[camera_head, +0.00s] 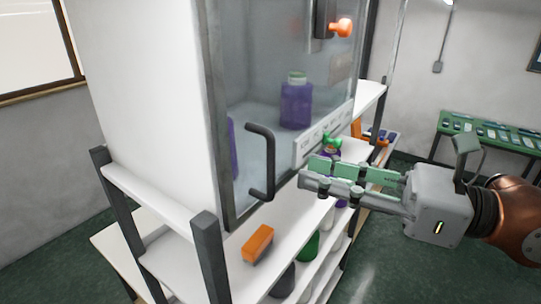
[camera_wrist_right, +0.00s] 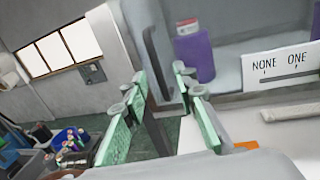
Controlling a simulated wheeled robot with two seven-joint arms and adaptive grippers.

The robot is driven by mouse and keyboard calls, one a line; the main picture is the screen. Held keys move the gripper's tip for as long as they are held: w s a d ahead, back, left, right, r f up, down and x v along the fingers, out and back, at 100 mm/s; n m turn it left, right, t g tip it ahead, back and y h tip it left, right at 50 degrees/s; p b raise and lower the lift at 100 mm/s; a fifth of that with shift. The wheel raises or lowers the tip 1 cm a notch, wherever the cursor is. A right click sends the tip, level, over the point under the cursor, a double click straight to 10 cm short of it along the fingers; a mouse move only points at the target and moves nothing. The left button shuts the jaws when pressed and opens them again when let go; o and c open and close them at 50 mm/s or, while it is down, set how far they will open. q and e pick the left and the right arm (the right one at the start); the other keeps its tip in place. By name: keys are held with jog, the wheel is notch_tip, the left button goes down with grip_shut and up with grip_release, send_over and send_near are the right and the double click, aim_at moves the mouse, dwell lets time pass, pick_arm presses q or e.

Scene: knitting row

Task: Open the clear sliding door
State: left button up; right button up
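The clear sliding door (camera_head: 255,75) fronts a white cabinet on a shelf unit and looks closed. Its dark upright bar handle (camera_head: 270,165) is on the door's lower left part. My right gripper (camera_head: 312,174) comes from the right, just right of the handle and apart from it. Its green-padded fingers are open with nothing seen between them. In the right wrist view the open fingertips (camera_wrist_right: 153,85) point toward a dark bar (camera_wrist_right: 155,55), which looks like the handle. My left gripper is not in view.
A purple bottle (camera_head: 296,104) stands behind the door. An orange block (camera_head: 258,244) and bottles sit on shelves below. A dark shelf post (camera_head: 209,260) stands in front. A green rack (camera_head: 490,132) is at the far right.

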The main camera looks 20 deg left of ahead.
aim_at(274, 166)
jog(key=a+p, duration=0.2)
jog(key=a, duration=0.4)
jog(key=shift+a+p, duration=0.25)
jog(key=shift+p, duration=0.05)
jog(key=shift+w+a, duration=0.25)
jog(key=shift+a, duration=0.4)
jog(key=shift+c, duration=0.3)
grip_shut()
